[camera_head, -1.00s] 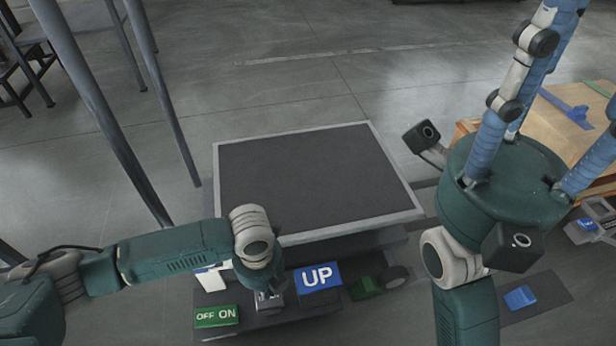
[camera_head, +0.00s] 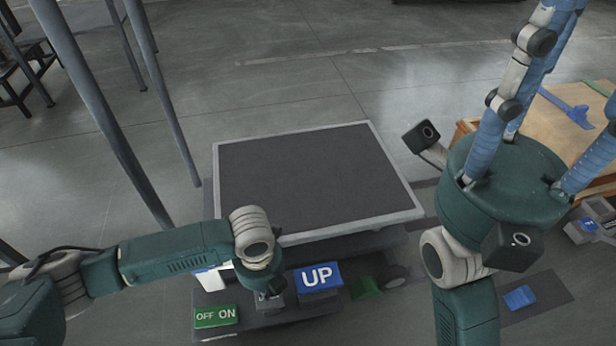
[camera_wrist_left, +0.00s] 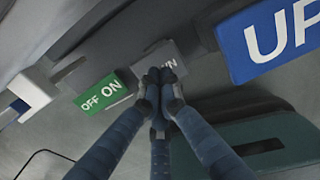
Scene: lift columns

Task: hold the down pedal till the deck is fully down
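The grey down pedal (camera_wrist_left: 150,58) lies between the green OFF ON plate (camera_wrist_left: 101,94) and the blue UP pedal (camera_wrist_left: 275,38) in the left wrist view. Its white lettering is partly hidden behind my fingers. My left gripper (camera_wrist_left: 163,76) has its fingertips together, empty, and they meet the down pedal's face; how far it is pressed I cannot tell. In the head view the left gripper (camera_head: 268,296) points down over it. The dark lift deck (camera_head: 310,180) with a light rim is level, low over its base.
The UP pedal (camera_head: 318,277) stands close to the right of my left gripper. A white upright part (camera_head: 211,279) stands near the OFF ON plate. Grey posts (camera_head: 110,120) rise at the left. A wooden table (camera_head: 570,125) is at the right. Floor behind the deck is clear.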

